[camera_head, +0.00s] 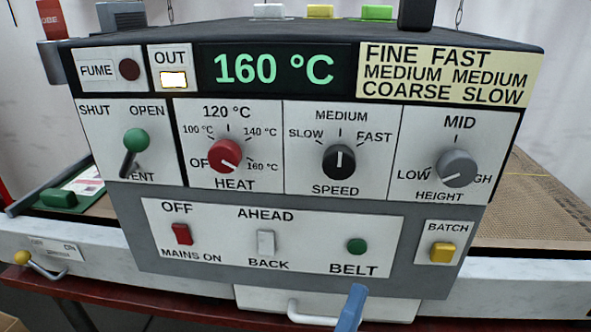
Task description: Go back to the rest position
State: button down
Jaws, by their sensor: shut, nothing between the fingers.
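A blue fingertip end, which looks like my gripper (350,308), enters at the bottom edge, below the control panel (410,280). It is shut and empty, in front of the white handle (305,312). Whether it touches anything cannot be told; the rest of my arm is out of view. The display (275,69) reads 160 °C. The red heat knob (223,155) points toward 160 °C. The black speed knob (339,161) points up to MEDIUM. The grey height knob (458,168) points toward LOW.
The panel also carries a green-knobbed vent lever (136,141), a red mains switch (181,234), a white AHEAD/BACK switch (265,243), a green belt button (357,246) and a yellow batch button (442,252). The OUT lamp (173,79) is lit. A brown mesh belt (545,205) lies right.

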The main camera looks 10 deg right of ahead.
jog(key=w+a+r+n+t+y, duration=0.1)
jog(key=a+r+n+t+y, duration=0.1)
jog(key=a+r+n+y, duration=0.5)
jog(key=w+a+r+n+t+y, duration=0.1)
jog(key=r+n+t+y, duration=0.3)
jog(key=r, duration=0.7)
jog(key=w+a+r+n+t+y, duration=0.1)
jog(key=w+a+r+n+y, duration=0.1)
jog(key=a+r+n+y, duration=0.45)
jog(key=s+d+r+n+h, duration=0.15)
jog(key=s+r+n, duration=0.5)
jog(key=r, duration=0.65)
notch_tip(320, 180, up, 18)
jog(key=p, duration=1.9)
jog(key=shift+d+r+m, duration=0.2)
jog(key=shift+m, duration=0.2)
jog(key=shift+f, duration=0.15)
